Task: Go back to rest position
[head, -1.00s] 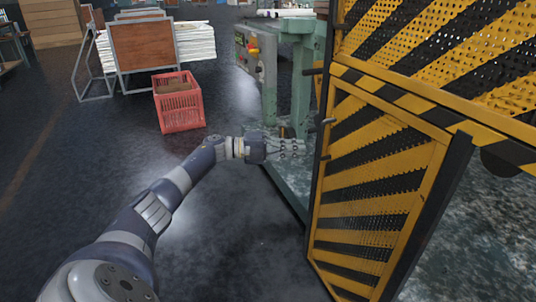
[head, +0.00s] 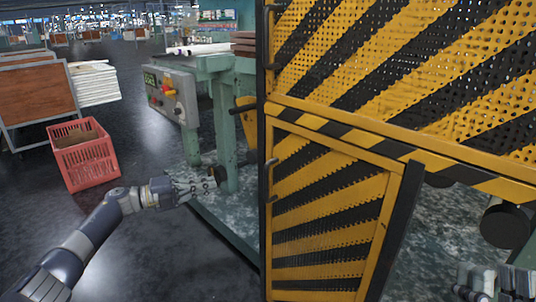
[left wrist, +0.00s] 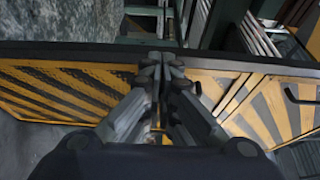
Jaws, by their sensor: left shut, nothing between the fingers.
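My left gripper (head: 200,187) is in the head view at lower left, in front of the green machine's leg and left of the yellow-black striped guard door (head: 330,210). In the left wrist view its fingers (left wrist: 162,72) meet with nothing between them. The striped guard panels (left wrist: 65,90) lie behind the fingertips there; I cannot tell the gap to them. My right gripper (head: 495,282) shows partly at the bottom right corner of the head view, right of the door. Its fingertips are too cut off to tell their state.
The green machine (head: 208,68) has a control box (head: 170,95) with a red button. A red crate (head: 83,155) stands on the floor at left, near a cart (head: 38,95) with a brown panel. The dark floor between crate and machine is clear.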

